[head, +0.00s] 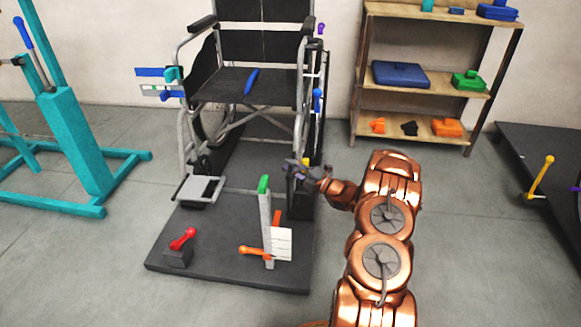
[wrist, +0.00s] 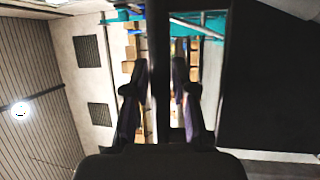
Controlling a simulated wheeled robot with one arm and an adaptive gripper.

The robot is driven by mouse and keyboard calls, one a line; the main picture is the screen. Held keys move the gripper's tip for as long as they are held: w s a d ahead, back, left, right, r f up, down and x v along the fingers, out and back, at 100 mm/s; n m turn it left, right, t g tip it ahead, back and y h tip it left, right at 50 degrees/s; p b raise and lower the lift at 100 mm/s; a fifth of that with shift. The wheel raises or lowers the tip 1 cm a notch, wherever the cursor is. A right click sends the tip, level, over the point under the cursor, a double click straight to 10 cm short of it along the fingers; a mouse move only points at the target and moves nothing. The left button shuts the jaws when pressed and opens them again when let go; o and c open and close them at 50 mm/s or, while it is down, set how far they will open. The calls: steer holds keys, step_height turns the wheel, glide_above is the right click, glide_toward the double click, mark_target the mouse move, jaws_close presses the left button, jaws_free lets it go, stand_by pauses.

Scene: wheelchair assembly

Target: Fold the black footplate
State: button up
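My gripper (head: 298,168) is at the right side of the wheelchair's front, beside an upright dark panel (head: 300,205) that looks like a footplate standing on edge. My gripper and arm partly hide it. In the wrist view my two fingers (wrist: 163,100) are apart, with a narrow black bar (wrist: 160,50) showing in the gap between them. Whether they touch the bar is unclear. The wheelchair (head: 245,85) stands on a dark platform (head: 215,275).
A post with a green top (head: 264,215) and an orange-handled lever (head: 255,251) stand close left of my gripper. A red-handled block (head: 178,248) sits at the platform's front left. A teal stand (head: 70,140) is at left and a shelf (head: 425,100) behind right.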

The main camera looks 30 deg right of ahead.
jaws_close()
